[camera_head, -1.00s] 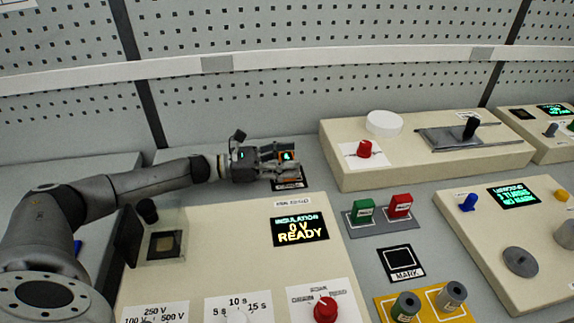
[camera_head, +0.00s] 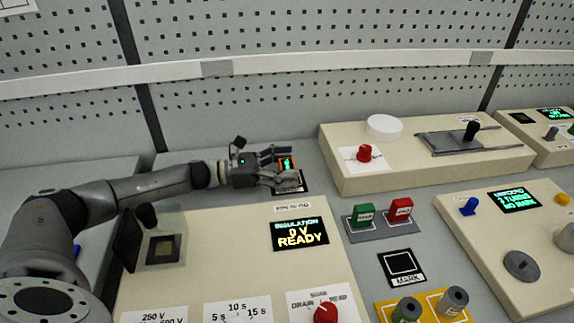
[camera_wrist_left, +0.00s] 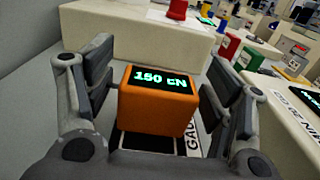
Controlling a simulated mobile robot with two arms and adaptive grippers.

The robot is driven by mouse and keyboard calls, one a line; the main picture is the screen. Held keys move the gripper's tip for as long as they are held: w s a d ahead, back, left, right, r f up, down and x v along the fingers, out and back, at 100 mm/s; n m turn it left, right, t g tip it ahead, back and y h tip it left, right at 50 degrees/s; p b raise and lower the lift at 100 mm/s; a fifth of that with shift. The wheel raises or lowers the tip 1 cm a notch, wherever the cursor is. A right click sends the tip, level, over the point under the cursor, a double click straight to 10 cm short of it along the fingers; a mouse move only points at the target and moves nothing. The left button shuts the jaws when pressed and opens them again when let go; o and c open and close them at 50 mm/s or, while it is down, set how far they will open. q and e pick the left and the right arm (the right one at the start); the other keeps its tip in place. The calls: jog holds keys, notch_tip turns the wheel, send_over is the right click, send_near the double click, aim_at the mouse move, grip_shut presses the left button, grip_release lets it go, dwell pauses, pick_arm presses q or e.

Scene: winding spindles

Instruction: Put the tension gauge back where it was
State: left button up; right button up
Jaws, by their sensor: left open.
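The tension gauge (camera_wrist_left: 158,103) is an orange block with a dark screen reading 150 cN. In the left wrist view it sits upright between my left gripper's fingers (camera_wrist_left: 160,100), with a gap on each side. It stands on or just over a black-framed pad labelled GAU... (camera_wrist_left: 192,142); the rest of the label is hidden. My right gripper is out of view.
An insulation tester (camera_head: 215,220) reading 0 V READY lies in front of the arm. A beige box with a red knob (camera_head: 365,153) stands to the right. Green (camera_head: 361,214) and red (camera_head: 400,209) blocks and an empty MARK pad (camera_head: 401,264) are nearer right.

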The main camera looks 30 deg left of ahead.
pick_arm(q)
jog(key=b+v, duration=0.3)
jog(key=v, duration=0.8)
jog(key=shift+f, duration=0.1)
jog(key=shift+s+a+r, duration=0.2)
jog(key=shift+s+a, duration=0.1)
jog(key=shift+a, duration=0.1)
